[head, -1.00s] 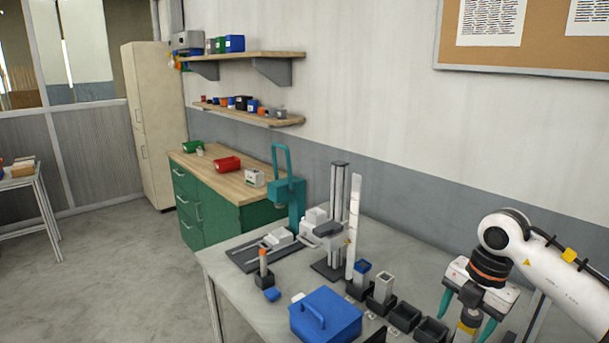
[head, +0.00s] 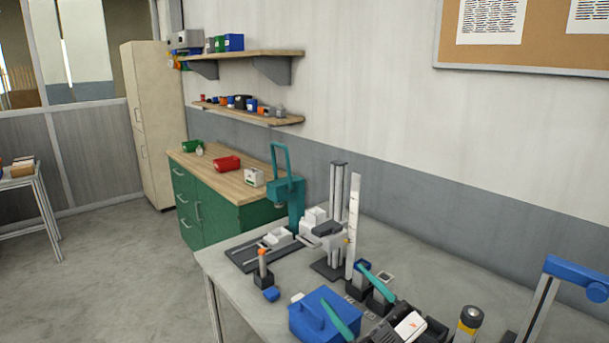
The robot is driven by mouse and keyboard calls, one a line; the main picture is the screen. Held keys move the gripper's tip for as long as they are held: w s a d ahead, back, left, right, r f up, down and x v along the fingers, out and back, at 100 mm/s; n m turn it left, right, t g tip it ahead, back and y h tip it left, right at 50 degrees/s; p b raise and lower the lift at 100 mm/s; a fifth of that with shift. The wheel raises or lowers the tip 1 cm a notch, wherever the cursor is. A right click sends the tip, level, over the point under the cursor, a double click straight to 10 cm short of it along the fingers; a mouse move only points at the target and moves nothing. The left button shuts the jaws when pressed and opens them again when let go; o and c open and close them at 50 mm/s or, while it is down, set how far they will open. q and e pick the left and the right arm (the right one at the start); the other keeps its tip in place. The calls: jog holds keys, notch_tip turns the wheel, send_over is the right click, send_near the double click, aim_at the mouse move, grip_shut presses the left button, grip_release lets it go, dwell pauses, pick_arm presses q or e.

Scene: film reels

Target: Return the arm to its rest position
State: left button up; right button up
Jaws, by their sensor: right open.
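My right gripper (head: 341,283) is at the bottom of the head view, open and empty. Its two teal fingers point up and left, away from me, and its dark body with a white plate is cut by the lower edge. In the picture one finger crosses the blue lidded box (head: 309,318) and the other crosses the small black holders; I cannot tell the gap beneath them. The rest of my right arm is out of view. My left gripper is not in view.
The grey table (head: 231,283) carries a black-based post stand (head: 339,205), a white upright strip (head: 353,225), an orange-topped piece in a black holder (head: 263,276) and a yellow-banded dark cylinder (head: 468,325). A blue-topped frame (head: 580,273) stands at right. The table's back right is mostly clear.

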jog(key=s+d+f+m+g+h, duration=0.2)
jog(key=s+d+f+m+h, duration=0.1)
jog(key=d+f+m+h, duration=0.45)
jog(key=s+d+f+m+g+h, duration=0.1)
jog(key=s+d+f+m+h, duration=0.1)
jog(key=d+f+m+h, duration=0.55)
jog(key=s+a+f+g, duration=0.1)
jog(key=s+f+g, duration=0.5)
jog(key=s, duration=0.4)
jog(key=s+a+f+g, duration=0.1)
jog(key=s+f+g, duration=0.3)
jog(key=s+f, duration=0.55)
notch_tip(320, 180, down, 27)
jog(key=s+g, duration=0.2)
jog(key=s+d+f+n+g, duration=0.1)
jog(key=s+d+f, duration=0.2)
jog(key=s+f, duration=1.2)
jog(key=shift+s, duration=0.4)
